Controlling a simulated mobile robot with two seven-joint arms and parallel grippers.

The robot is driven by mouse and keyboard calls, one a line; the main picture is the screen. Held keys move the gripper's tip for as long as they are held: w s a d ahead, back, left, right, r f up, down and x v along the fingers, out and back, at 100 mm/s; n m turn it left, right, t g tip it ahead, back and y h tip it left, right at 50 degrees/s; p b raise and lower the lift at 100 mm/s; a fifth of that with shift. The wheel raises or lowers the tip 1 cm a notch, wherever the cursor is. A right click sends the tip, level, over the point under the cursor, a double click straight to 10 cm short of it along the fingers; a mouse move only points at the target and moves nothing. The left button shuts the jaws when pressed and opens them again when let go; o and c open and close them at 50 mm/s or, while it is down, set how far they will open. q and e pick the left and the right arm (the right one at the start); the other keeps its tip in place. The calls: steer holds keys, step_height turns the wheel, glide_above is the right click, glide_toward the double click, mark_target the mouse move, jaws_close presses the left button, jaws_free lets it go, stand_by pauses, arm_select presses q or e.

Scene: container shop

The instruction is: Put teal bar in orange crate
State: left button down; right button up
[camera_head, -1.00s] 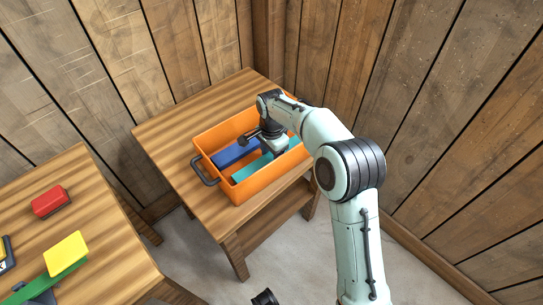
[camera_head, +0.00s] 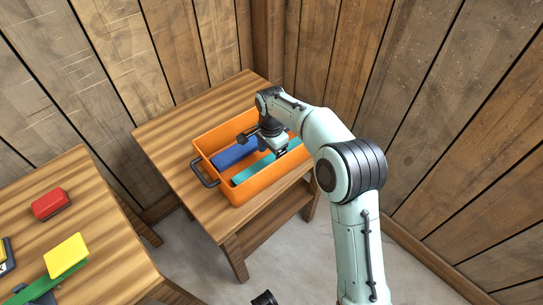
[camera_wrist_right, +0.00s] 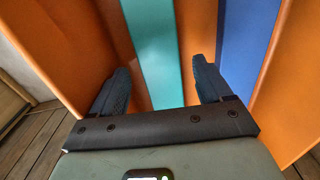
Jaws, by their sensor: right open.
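The teal bar (camera_head: 252,170) lies inside the orange crate (camera_head: 262,188), along its near side. It also shows in the right wrist view (camera_wrist_right: 155,40), where it runs between my two fingers. My right gripper (camera_head: 272,149) is over the crate, reaching down above the teal bar. In the right wrist view my right gripper (camera_wrist_right: 160,78) is open, with a finger on each side of the bar and gaps between. The gripper hides part of the bar in the head view.
A blue bar (camera_head: 236,152) lies beside the teal bar in the crate. The crate stands on a wooden table (camera_head: 165,127) in a corner between plank walls. A second table (camera_head: 110,235) at left holds a red block (camera_head: 50,203), a yellow block (camera_head: 66,250) and a green bar (camera_head: 50,280).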

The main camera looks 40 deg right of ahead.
mark_target(271, 160)
arm_select(q)
steer(key=shift+s+r+p, duration=0.25)
steer(key=shift+r+p, duration=0.25)
steer(key=shift+p, duration=0.05)
steer(key=shift+s+r+p, duration=0.25)
steer(key=shift+r+p, duration=0.25)
steer(key=shift+p, duration=0.05)
arm_select(e)
step_height(271, 160, up, 10)
